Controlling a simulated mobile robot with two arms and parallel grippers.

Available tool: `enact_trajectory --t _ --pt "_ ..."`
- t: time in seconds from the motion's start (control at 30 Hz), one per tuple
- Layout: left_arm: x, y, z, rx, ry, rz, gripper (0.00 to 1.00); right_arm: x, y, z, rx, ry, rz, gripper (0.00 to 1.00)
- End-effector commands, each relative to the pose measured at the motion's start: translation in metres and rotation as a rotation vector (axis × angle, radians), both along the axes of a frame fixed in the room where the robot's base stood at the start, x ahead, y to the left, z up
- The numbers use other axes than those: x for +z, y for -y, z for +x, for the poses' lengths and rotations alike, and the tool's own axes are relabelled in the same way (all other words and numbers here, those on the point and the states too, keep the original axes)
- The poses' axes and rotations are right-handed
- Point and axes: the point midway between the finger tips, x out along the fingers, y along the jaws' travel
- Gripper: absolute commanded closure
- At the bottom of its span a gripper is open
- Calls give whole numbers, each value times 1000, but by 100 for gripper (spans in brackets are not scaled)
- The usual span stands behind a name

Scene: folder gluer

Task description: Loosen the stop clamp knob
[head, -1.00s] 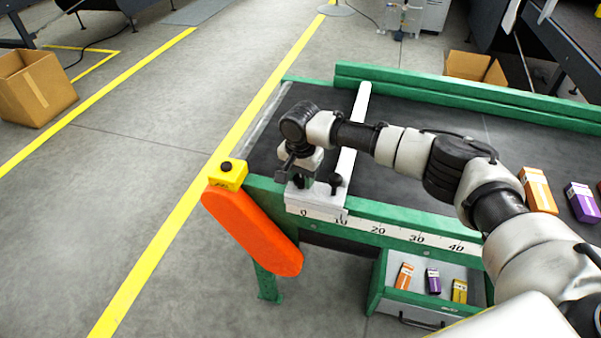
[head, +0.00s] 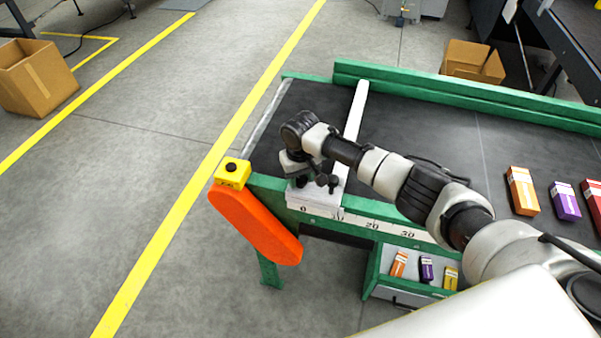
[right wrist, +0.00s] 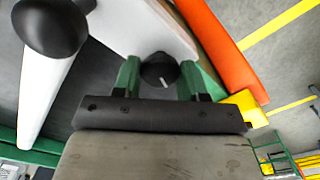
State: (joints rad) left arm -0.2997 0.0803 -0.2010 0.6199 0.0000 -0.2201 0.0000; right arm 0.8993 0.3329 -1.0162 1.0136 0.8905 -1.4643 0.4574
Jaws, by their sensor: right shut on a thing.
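The stop clamp is a pale block (head: 325,200) at the near left corner of the dark table, with a long white bar (head: 356,110) running back across the surface. In the right wrist view, a small round black knob (right wrist: 160,70) with a white mark sits between the green-padded fingers of my right gripper (right wrist: 159,80). The right gripper is shut on this knob from above. In the head view the right gripper (head: 299,180) hides the knob. A second black knob (head: 333,182) stands beside it on the block and looms large in the right wrist view (right wrist: 50,24). My left gripper is not in view.
A yellow box with a black button (head: 232,173) and an orange guard (head: 255,225) sit at the table's left corner. A numbered scale (head: 375,225) runs along the front edge.

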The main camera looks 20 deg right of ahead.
Motion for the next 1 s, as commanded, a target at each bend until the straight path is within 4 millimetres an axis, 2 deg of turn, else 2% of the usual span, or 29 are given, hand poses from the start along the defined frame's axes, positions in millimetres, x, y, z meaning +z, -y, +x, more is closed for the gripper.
enact_trajectory --t 0.4,1.0 --pt "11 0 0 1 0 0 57 1 -1 0 396 2 2 82" --pt "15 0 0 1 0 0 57 1 0 1 965 3 2 82"
